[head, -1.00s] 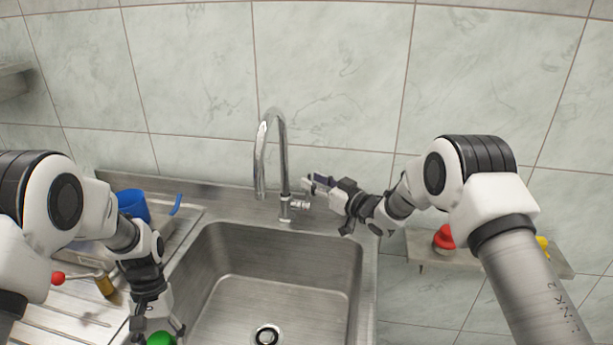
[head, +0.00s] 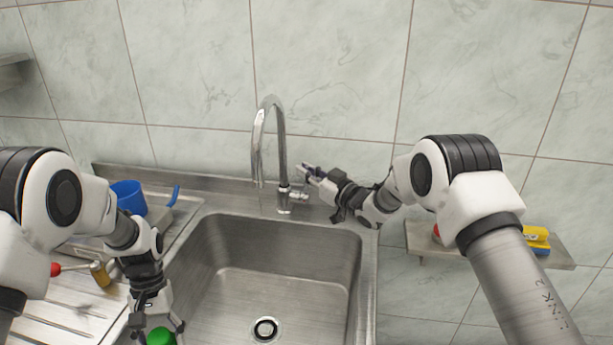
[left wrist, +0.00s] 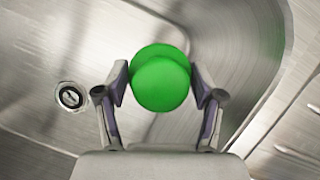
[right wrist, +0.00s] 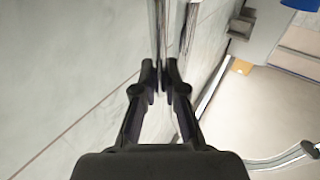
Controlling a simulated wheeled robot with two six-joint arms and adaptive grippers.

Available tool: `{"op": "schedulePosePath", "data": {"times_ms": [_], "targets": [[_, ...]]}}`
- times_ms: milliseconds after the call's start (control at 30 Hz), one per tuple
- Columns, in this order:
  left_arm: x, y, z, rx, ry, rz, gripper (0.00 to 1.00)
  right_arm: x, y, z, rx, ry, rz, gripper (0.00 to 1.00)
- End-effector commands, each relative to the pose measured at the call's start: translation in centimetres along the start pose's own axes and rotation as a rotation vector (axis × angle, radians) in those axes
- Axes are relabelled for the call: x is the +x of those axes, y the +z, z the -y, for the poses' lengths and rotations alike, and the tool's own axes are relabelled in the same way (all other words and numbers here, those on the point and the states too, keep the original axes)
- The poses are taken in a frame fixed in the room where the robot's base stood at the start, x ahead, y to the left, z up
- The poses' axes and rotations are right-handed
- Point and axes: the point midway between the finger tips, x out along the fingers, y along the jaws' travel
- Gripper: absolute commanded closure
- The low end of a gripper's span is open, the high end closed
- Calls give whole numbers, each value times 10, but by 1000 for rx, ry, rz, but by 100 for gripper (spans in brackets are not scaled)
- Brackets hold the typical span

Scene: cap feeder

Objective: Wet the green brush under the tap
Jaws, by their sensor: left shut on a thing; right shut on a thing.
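The green brush (head: 160,337) shows as a round green shape at the bottom left of the head view, by the left side of the sink. My left gripper (left wrist: 160,88) is shut on it; the round green end lies between the fingers in the left wrist view (left wrist: 160,82). The chrome tap (head: 282,150) stands behind the sink, its spout curving over the basin. My right gripper (head: 306,172) is at the tap's right side, by its side valve. In the right wrist view its fingers (right wrist: 160,82) are nearly together on the thin tap handle, which is mostly hidden.
The steel sink basin (head: 225,240) is empty, with a drain (head: 265,329) in its floor. A blue mug (head: 129,197) and a red-tipped tool (head: 57,270) are at the left. The tiled wall (head: 330,70) closes the back.

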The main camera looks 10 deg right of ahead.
Motion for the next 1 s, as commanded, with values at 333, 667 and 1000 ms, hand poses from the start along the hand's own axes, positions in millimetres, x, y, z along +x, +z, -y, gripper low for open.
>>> {"op": "schedulePosePath", "data": {"times_ms": [333,667,1000], "targets": [[2,-1,0,0,0,-1,60,-1,0,1,-14,1,-9,72],[2,-1,0,0,0,-1,60,-2,0,1,-13,1,-9,63],[2,-1,0,0,0,-1,60,-62,0,0,-9,4,-7,63]]}}
